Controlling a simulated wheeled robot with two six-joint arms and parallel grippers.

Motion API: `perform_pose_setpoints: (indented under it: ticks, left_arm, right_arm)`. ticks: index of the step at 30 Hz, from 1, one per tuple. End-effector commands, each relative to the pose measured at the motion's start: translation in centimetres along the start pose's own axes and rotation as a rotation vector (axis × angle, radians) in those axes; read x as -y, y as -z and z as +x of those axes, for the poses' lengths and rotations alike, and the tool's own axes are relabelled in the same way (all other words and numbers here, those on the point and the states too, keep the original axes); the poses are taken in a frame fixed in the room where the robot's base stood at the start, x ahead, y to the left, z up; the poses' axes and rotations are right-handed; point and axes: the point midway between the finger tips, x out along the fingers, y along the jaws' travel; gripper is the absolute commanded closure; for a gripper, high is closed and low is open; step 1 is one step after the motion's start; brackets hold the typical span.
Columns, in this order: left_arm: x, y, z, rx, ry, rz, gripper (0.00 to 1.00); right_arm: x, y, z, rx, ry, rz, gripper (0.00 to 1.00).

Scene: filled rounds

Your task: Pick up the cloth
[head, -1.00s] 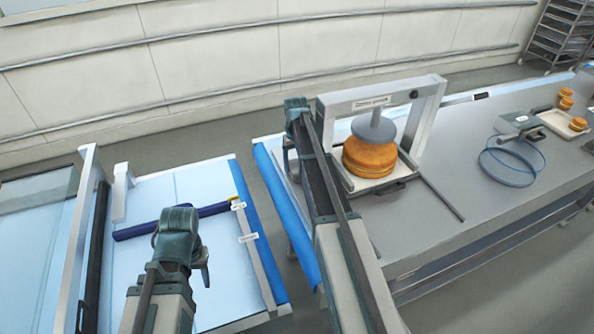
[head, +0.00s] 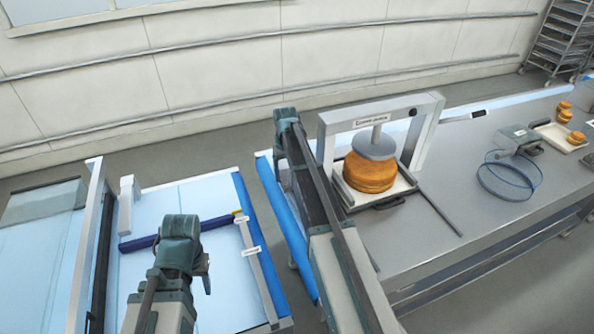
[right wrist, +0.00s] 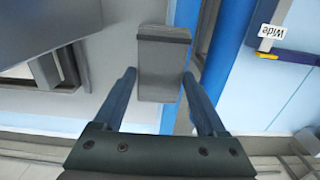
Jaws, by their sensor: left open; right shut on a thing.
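A grey oblong thing with a darker band, which looks like the folded cloth (right wrist: 160,70), sits between the fingertips of my right gripper (right wrist: 160,88) in the right wrist view. The fingers touch its sides. In the head view my right gripper (head: 288,165) is at the left end of the steel table, beside the press, and its arm hides most of what it holds. My left gripper (head: 200,272) is open, over the light blue table at the left; its fingers are partly hidden by the wrist.
A press frame (head: 326,150) with an orange-brown round (head: 369,174) stands right of my right arm. A blue hoop (head: 507,176) and a tray of small rounds (head: 562,138) lie further right. A dark blue rod (head: 138,243) lies on the light blue table (head: 205,300). A floor gap separates the tables.

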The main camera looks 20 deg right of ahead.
Motion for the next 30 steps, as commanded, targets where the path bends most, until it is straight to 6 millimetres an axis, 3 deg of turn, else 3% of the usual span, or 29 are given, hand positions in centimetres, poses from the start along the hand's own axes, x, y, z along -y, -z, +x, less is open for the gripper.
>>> perform_pose_setpoints:
  ticks: [9, 15, 21, 30]
  left_arm:
    - [0.0, 0.0, 0.0, 0.000, 0.000, 0.000, 0.50]
    - [0.0, 0.0, 0.0, 0.000, 0.000, 0.000, 0.50]
    - [0.0, 0.0, 0.0, 0.000, 0.000, 0.000, 0.50]
    - [0.0, 0.0, 0.0, 0.000, 0.000, 0.000, 0.50]
  right_arm:
    - [8.6, -0.1, 0.0, 0.000, 0.000, -0.004, 0.90]
    - [12.0, 0.0, 0.0, 0.000, 0.000, -0.002, 0.90]
    - [13.6, 0.0, 0.0, 0.000, 0.000, 0.000, 0.90]
    - [14.0, 0.0, 0.0, 0.000, 0.000, 0.001, 0.90]
